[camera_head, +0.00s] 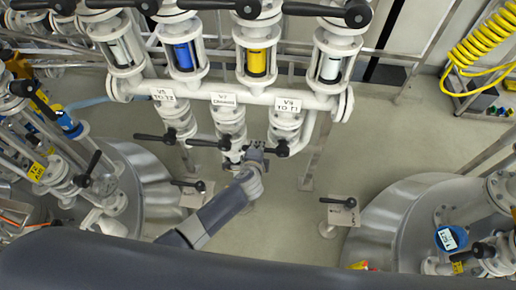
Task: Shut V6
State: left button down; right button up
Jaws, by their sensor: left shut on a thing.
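Three lower valves hang under the white cross pipe, each with a black lever. That right valve's lever (282,149) lies crosswise, pointing left. My left gripper (256,151) is shut on the outer end of this lever, partly hiding it. The middle valve's lever (205,143) and the left valve's lever (152,137) also point left. My right gripper is not in view.
Sight glasses with blue (184,56), yellow (256,62) and white filling stand above the pipe. A metal tank (395,215) is at right, another (150,175) at left. Small stands with levers (343,207) flank my arm. The floor between is clear.

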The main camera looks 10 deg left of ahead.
pick_arm(q)
jog(key=shift+w+r, duration=0.1)
jog(key=shift+r, duration=0.1)
dwell(0.3)
jog(key=c, duration=1.5)
grip_release()
jog(key=shift+o, duration=0.2)
jog(key=shift+s+r, duration=0.1)
jog(key=shift+s, duration=0.2)
jog(key=v, duration=1.1)
jog(key=shift+s+r, duration=0.15)
jog(key=shift+s, duration=0.1)
